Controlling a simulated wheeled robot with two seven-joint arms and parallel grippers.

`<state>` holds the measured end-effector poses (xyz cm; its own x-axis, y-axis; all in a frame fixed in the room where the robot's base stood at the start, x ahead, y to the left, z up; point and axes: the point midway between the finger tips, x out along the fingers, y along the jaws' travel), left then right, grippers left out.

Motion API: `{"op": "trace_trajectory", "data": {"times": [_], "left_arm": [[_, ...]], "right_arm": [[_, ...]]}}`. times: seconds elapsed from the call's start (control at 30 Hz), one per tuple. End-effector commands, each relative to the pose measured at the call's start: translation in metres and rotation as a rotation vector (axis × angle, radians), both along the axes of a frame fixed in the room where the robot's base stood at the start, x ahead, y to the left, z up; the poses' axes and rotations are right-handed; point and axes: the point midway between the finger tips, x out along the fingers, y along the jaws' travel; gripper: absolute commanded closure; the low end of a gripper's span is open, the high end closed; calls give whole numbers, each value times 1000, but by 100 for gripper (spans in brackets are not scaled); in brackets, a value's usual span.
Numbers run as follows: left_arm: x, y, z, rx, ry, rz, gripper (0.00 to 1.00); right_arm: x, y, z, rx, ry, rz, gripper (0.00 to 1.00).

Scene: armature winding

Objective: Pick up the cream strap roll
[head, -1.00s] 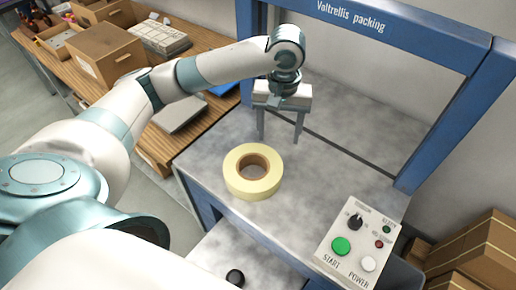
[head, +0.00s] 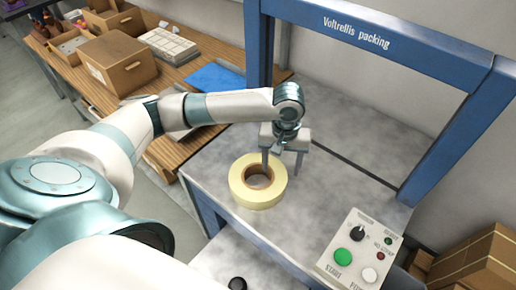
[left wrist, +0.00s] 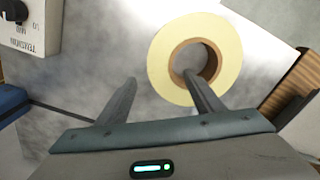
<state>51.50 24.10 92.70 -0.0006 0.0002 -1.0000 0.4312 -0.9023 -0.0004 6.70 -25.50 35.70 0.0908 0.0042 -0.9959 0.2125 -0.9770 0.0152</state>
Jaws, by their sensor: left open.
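The cream strap roll (head: 246,190) lies flat on the grey top of the packing machine, its brown core hole facing up. My left gripper (head: 282,172) is open and empty, pointing down at the roll's far right side. In the head view one finger shows over the roll's hole and the other beyond its right edge. In the left wrist view the roll (left wrist: 228,54) lies ahead of the fingers (left wrist: 160,92); one fingertip overlaps the core hole and the other is outside the ring. Whether a finger touches the roll cannot be told. My right gripper is out of view.
A blue frame (head: 400,45) stands over the machine top (head: 350,165). A control panel (head: 358,247) with a green button and knob sits at the front right. A wooden bench (head: 185,65) with boxes is at the left. Cardboard boxes (head: 475,262) are at the lower right.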

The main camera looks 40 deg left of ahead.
Motion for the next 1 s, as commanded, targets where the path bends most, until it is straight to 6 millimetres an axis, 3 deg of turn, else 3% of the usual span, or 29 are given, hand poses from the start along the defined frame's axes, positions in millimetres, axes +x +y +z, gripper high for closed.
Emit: {"op": "trace_trajectory", "data": {"times": [0.2, 0.73, 1.0], "left_arm": [[0, 0, -23, 0, 1, 0, 39], [-1, 0, -32, 0, 1, 0, 39], [-2, 1, -64, 0, 2, 0, 39]], "right_arm": [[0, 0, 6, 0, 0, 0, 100], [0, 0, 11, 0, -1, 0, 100], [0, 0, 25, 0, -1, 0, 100]]}}
